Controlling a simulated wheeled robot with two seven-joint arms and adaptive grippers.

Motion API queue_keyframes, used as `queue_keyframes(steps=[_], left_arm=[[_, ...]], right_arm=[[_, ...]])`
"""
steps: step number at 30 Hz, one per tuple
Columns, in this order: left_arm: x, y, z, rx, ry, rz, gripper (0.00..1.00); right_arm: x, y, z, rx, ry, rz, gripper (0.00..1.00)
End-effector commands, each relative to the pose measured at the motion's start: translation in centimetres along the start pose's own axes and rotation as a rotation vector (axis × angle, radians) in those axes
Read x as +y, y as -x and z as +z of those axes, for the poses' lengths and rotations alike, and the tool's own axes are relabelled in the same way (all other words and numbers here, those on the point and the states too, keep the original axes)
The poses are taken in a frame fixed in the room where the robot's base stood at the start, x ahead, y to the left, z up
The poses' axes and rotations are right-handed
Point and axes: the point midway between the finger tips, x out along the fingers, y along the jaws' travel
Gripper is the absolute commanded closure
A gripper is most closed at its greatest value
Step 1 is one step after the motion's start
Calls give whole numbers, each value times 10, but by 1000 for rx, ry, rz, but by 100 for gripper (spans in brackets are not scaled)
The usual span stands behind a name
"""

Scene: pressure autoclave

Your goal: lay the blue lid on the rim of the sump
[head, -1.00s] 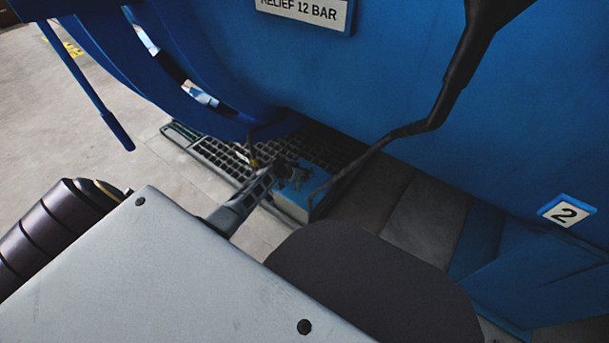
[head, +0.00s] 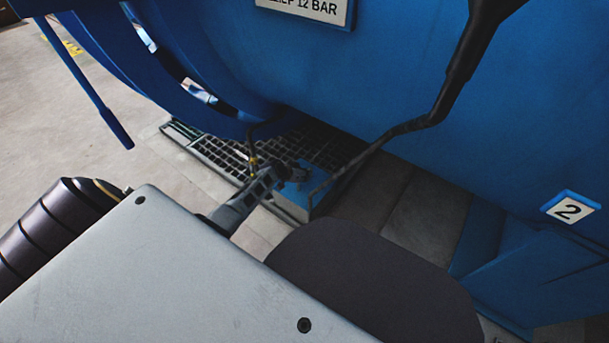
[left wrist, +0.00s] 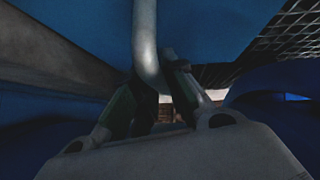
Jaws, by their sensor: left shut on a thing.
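The blue lid (head: 296,192) is low in the middle of the head view, beside the right part of the grated sump (head: 205,150). My left gripper (head: 284,174) is at the lid, partly covering it. In the left wrist view, my left gripper (left wrist: 160,75) is shut on a grey bar that appears to be the lid's handle, with a broad blue surface (left wrist: 85,30) behind it. The grating (left wrist: 290,35) shows at upper right there. Whether the lid touches the sump rim cannot be told. My right gripper is not in view.
The large blue vessel (head: 400,80) overhangs the area. Its blue ring (head: 190,95) is at upper left. A dark bent rod (head: 400,130) comes down close to the lid's right side. A small brass-coloured fitting (head: 253,160) hangs over the grating. Bare floor (head: 60,130) lies left.

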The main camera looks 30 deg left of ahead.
Motion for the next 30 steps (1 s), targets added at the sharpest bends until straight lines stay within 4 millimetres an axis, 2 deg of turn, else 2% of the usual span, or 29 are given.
queue_keyframes(steps=[22,23,24,28,30], left_arm=[[-2,-6,3,6,0,0,100],[-2,-6,3,6,0,0,85],[-2,-6,3,6,0,0,80],[-2,-6,4,4,0,0,63],[-2,-6,5,3,0,0,61]], right_arm=[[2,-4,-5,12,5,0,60],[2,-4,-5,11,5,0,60],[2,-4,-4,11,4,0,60],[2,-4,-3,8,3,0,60],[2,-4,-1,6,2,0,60]])
